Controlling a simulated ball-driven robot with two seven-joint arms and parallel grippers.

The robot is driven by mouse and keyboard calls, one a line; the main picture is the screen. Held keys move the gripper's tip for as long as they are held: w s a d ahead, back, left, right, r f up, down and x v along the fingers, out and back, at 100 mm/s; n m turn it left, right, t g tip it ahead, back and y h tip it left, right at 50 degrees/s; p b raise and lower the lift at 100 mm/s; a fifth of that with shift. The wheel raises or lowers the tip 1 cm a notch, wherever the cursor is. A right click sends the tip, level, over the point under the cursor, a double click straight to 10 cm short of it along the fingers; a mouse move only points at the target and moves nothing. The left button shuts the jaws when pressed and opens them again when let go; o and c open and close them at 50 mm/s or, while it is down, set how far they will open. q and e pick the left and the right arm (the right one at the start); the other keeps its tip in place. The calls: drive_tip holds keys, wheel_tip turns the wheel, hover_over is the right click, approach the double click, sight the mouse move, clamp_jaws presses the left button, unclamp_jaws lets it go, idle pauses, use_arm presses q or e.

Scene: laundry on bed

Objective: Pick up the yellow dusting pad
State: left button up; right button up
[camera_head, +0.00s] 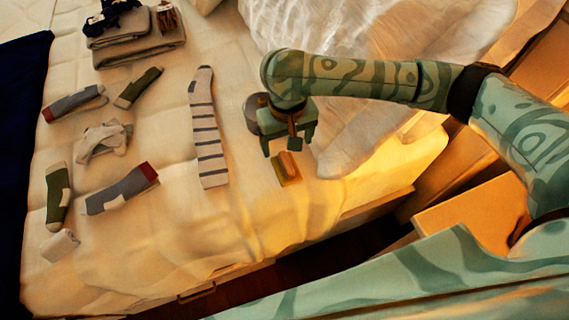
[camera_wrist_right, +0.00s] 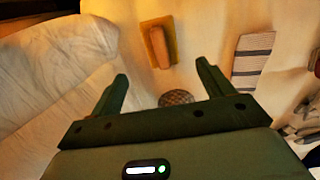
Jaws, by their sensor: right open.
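The yellow dusting pad (camera_head: 285,168) lies on the bed, right of the long striped sock. It also shows in the right wrist view (camera_wrist_right: 171,43), with a lighter brownish raised part (camera_wrist_right: 160,47) along its middle. My right gripper (camera_head: 288,147) is above the bed, close to the pad. In the right wrist view its two fingers (camera_wrist_right: 162,82) are spread with nothing between them, and the pad lies beyond the fingertips. The gripper does not appear to touch the pad. My left gripper is not in view.
A striped sock (camera_head: 207,130) lies left of the pad. Several other socks lie farther left, such as a grey one with a red end (camera_head: 122,190). Folded grey cloths (camera_head: 135,45) are at the upper left. A rumpled white sheet (camera_head: 365,125) lies to the right. The bed's front edge is below.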

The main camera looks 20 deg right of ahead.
sight(287, 162)
wheel_tip(287, 162, down, 4)
drive_tip(key=shift+b, duration=0.8)
drive_tip(key=shift+f, duration=0.3)
drive_tip(key=f+b, duration=0.4)
drive_tip(key=shift+s+a+f+b, duration=0.15)
drive_tip(key=shift+s+f+b, duration=0.15)
drive_tip(key=shift+b, duration=0.1)
drive_tip(key=shift+w+f+b, duration=0.1)
drive_tip(key=shift+f+b, duration=0.2)
drive_tip(key=shift+f, duration=0.05)
drive_tip(key=shift+r, duration=0.25)
drive_tip(key=c, duration=1.1)
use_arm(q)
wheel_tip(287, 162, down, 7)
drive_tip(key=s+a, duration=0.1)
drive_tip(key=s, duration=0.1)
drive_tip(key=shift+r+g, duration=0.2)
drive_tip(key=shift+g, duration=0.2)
